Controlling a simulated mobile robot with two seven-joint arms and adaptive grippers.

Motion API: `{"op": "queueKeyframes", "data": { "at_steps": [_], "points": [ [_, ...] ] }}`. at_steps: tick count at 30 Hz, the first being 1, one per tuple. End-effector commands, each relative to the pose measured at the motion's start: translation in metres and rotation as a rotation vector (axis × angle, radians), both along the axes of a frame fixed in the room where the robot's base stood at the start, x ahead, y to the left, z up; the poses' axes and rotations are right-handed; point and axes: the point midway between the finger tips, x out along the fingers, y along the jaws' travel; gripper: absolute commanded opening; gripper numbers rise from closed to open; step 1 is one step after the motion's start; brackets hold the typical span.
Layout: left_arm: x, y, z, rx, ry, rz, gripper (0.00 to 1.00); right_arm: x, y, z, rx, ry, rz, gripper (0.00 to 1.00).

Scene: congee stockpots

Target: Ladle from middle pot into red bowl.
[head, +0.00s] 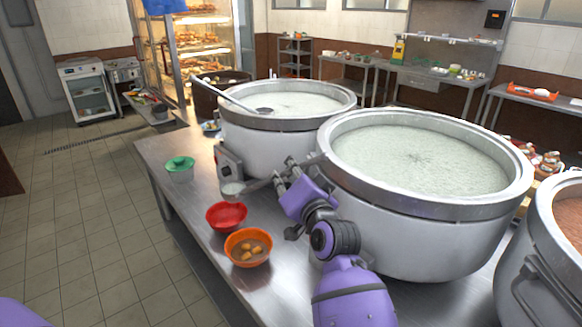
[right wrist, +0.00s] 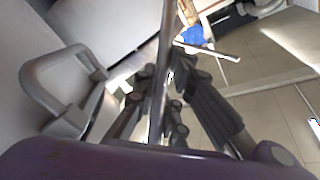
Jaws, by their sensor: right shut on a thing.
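The middle pot (head: 400,235) is a large grey stockpot full of pale congee. The red bowl (head: 226,217) stands on the steel table to its left, and I see no food in it. My right gripper (head: 283,180) is shut on a metal ladle (head: 232,188), beside the middle pot's left wall. The ladle's cup, with whitish congee in it, hangs above the red bowl's far edge. In the right wrist view the ladle's handle (right wrist: 165,55) runs between the gripper's fingers (right wrist: 160,95). My left gripper is not in view.
An orange bowl (head: 248,260) with brown pieces stands in front of the red bowl.

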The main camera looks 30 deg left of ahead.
Motion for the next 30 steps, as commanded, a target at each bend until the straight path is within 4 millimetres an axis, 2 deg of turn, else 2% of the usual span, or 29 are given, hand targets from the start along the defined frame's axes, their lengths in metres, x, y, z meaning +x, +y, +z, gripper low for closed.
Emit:
{"op": "queueKeyframes", "data": {
  "at_steps": [1, 10, 13, 30],
  "points": [
    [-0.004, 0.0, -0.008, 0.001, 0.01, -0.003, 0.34, -0.001, 0.001, -0.012, 0.002, 0.006, 0.001, 0.0],
    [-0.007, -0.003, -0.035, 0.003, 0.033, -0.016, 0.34, -0.006, 0.002, -0.046, 0.003, 0.004, 0.008, 0.0],
    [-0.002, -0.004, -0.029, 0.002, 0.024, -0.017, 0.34, -0.005, 0.002, -0.037, 0.004, -0.002, 0.007, 0.0],
    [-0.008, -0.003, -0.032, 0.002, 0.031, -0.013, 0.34, -0.005, 0.002, -0.036, 0.035, -0.004, 0.007, 0.0]
  ]
}}
